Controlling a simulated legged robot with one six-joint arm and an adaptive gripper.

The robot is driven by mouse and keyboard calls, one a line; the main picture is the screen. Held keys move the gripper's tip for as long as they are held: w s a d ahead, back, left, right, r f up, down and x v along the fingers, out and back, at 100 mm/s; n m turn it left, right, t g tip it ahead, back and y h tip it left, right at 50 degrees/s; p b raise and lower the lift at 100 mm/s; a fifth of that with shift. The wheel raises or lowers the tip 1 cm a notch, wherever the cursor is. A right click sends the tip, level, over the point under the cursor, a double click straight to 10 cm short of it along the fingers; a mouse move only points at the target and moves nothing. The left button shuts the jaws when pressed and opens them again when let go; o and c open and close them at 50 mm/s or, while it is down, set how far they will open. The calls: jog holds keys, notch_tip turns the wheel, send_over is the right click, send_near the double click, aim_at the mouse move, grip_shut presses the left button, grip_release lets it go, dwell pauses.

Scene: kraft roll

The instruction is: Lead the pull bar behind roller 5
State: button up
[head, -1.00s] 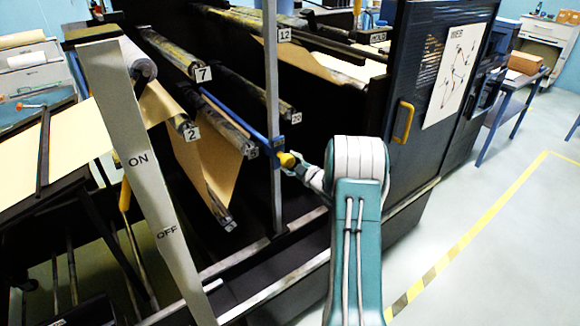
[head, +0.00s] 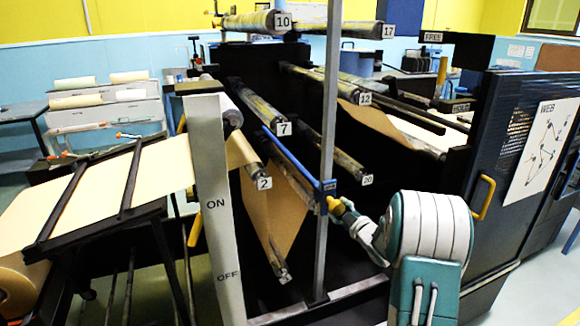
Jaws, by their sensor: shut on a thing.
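The pull bar (head: 292,155) is a long blue rod slanting back and left among the rollers. Its near end has a blue block at the upright grey post. My gripper (head: 337,206) is at that near end, right of the post, shut on the bar by its yellow end; the fingers are small and hard to make out. Roller 2 (head: 249,160) and roller 7 (head: 258,106) lie left of the bar. Roller 20 (head: 345,158) lies to its right. No number 5 label is readable. Brown paper (head: 285,205) hangs below roller 2, down to a low roller (head: 277,262).
The grey post (head: 329,110) stands close in front of the rollers. Rollers 10 (head: 250,21) and 17 (head: 340,29) are high at the back; roller 12 (head: 320,81) is behind the post. A white ON/OFF panel (head: 212,190) stands left. A dark cabinet (head: 510,160) is right.

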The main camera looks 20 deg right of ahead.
jog(key=a+r, duration=1.6)
jog(key=r, duration=0.1)
jog(key=shift+r, duration=0.25)
